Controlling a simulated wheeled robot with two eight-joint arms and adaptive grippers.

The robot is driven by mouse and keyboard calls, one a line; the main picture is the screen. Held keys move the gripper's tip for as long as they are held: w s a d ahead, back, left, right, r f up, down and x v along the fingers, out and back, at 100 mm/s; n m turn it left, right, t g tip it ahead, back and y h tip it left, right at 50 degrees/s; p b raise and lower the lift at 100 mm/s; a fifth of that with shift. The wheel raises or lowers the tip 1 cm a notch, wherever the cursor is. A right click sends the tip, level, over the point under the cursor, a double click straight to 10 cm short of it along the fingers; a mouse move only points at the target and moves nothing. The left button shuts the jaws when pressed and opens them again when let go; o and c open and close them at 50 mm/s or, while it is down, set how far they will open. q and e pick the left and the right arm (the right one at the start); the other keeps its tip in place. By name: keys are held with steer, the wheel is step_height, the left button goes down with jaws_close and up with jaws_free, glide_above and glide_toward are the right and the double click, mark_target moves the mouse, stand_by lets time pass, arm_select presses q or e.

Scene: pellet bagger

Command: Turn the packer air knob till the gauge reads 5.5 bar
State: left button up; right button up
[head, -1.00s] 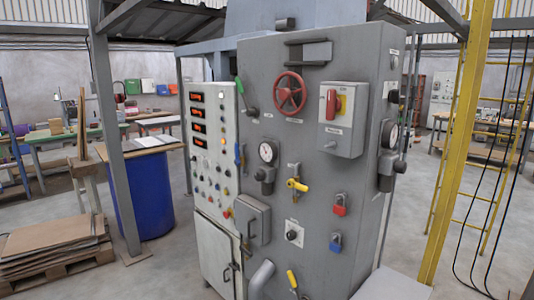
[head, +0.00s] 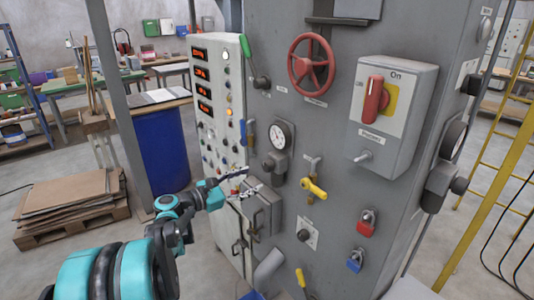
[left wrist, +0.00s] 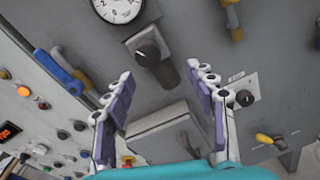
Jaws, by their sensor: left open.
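A round white gauge (head: 281,135) sits on the grey cabinet front, with a dark regulator knob (head: 269,164) below it. The left wrist view shows the gauge's lower part (left wrist: 118,8) and the dark knob (left wrist: 148,52). A second gauge (head: 453,139) with a dark knob (head: 459,186) is on the cabinet's right side. I cannot tell by label which is the packer air one, and the needle readings are too small. My left gripper (head: 251,181) is open and empty, below and left of the front knob; its fingers (left wrist: 160,72) point towards that knob, apart from it. My right gripper is out of view.
A red handwheel (head: 311,62), a yellow valve handle (head: 314,188) and a red isolator switch (head: 376,99) are on the cabinet. Red (head: 367,224) and blue padlocks (head: 355,260) hang lower right. A small grey box (head: 262,208) protrudes below the gripper.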

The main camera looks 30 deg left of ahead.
mark_target(265, 168)
arm_select(q)
steer(key=shift+n+t, duration=0.3)
steer(key=shift+n, duration=0.1)
steer(key=w, duration=0.2)
steer(key=w+b, duration=0.1)
steer(key=w, duration=0.1)
steer(key=w+d+r, duration=0.1)
steer(key=w, duration=0.1)
steer(key=shift+w+d+b, duration=0.1)
steer(key=shift+w+b, duration=0.1)
steer(key=shift+b, duration=0.2)
steer(key=shift+w+d, duration=0.2)
steer(key=shift+w, duration=0.2)
steer(key=c, duration=1.2)
